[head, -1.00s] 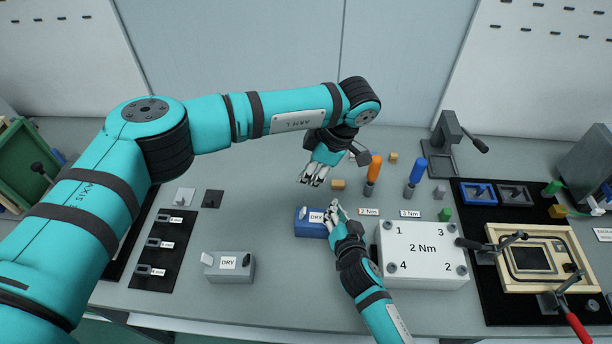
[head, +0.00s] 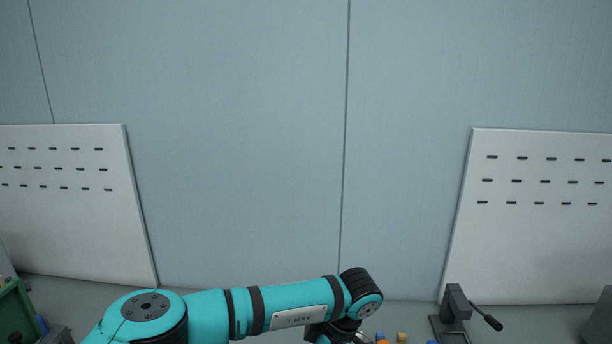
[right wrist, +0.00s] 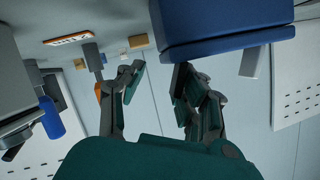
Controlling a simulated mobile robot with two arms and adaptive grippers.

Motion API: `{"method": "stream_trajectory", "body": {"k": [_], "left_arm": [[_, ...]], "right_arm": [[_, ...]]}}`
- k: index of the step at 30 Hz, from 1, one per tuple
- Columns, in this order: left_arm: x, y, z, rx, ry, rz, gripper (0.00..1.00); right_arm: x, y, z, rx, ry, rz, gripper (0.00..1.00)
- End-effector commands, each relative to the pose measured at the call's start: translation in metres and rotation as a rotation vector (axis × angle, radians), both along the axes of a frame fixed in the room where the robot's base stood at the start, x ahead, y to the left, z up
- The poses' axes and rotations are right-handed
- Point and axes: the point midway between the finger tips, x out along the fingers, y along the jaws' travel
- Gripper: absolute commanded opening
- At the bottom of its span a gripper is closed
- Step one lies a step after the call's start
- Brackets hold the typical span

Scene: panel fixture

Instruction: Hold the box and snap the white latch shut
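The blue box (right wrist: 225,20) fills the upper middle of the right wrist view, which is turned over. A pale latch (right wrist: 250,62) juts out from its edge, standing away from the box. My right gripper (right wrist: 160,80) has its fingers apart with nothing between them. One finger is close to the box's edge; I cannot tell whether it touches. In the head view only my left arm shows along the bottom, and its gripper is cut off below the frame. The box and my right arm are outside the head view.
The right wrist view shows an orange-handled driver (right wrist: 97,70), a blue-handled driver (right wrist: 50,118), a small tan block (right wrist: 138,42) and a large pale block (right wrist: 14,70) at left. A lever clamp (head: 456,310) stands at right in the head view, before the wall.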

Motion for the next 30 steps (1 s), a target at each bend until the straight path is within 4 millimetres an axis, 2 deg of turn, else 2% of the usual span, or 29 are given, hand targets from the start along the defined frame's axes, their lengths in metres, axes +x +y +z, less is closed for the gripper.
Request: {"method": "stream_trajectory", "body": {"k": [2,15,22,30], "left_arm": [[0.000,0.000,-0.001,0.000,0.000,0.000,0.00],[0.000,0.000,0.000,0.000,0.000,0.000,0.00],[0.000,0.000,0.002,0.000,0.000,0.000,0.00],[0.000,0.000,0.020,0.000,0.000,0.000,0.00]], "right_arm": [[-0.013,-0.001,-0.004,-0.003,0.015,0.000,0.33],[-0.092,-0.014,0.031,0.001,0.004,-0.002,0.33],[-0.111,-0.019,0.041,0.000,0.000,-0.002,0.33],[-0.128,-0.034,0.057,-0.002,0.000,-0.002,0.33]]}}
